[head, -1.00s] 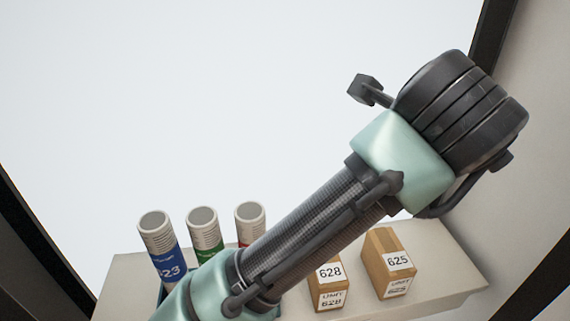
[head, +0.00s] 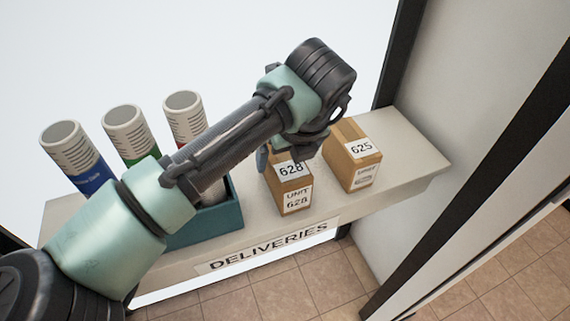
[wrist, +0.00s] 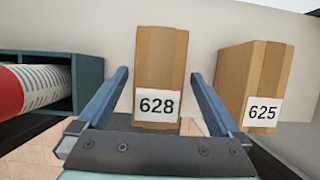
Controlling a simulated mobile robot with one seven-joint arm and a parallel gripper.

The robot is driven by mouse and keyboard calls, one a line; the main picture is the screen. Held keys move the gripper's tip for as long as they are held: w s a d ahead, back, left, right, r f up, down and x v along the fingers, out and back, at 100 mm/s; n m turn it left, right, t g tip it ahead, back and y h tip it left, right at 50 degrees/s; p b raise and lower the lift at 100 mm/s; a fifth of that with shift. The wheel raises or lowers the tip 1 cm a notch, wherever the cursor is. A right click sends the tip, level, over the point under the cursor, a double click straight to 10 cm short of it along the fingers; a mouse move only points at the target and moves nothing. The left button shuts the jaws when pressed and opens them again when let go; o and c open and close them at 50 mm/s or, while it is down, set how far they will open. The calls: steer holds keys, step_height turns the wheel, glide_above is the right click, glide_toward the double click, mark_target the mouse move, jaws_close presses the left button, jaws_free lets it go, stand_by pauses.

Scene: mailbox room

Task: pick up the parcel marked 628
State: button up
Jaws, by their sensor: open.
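The parcel marked 628 (head: 290,188) is a brown cardboard box with white labels, standing on the deliveries shelf (head: 400,140). In the wrist view the parcel marked 628 (wrist: 160,62) stands ahead, between the lines of the two fingers. My gripper (wrist: 160,75) is open and empty in the wrist view, with one blue-grey finger to each side of the box. I cannot tell whether the fingertips reach past its front face. In the head view my arm hides the top of the parcel and most of the gripper.
The parcel marked 625 (head: 352,155) stands to the right, close to the right finger in the wrist view (wrist: 255,85). A teal holder (head: 215,218) with several mailing tubes (head: 127,135) stands to the left. A wall (head: 445,70) bounds the shelf's right end.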

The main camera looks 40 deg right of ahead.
steer(key=b+x, duration=0.1)
steer(key=x, duration=0.4)
steer(key=shift+s+a, duration=0.1)
steer(key=shift+s, duration=0.1)
steer(key=shift+f, duration=0.3)
stand_by(0.3)
steer(key=shift+r, duration=0.1)
jaws_close()
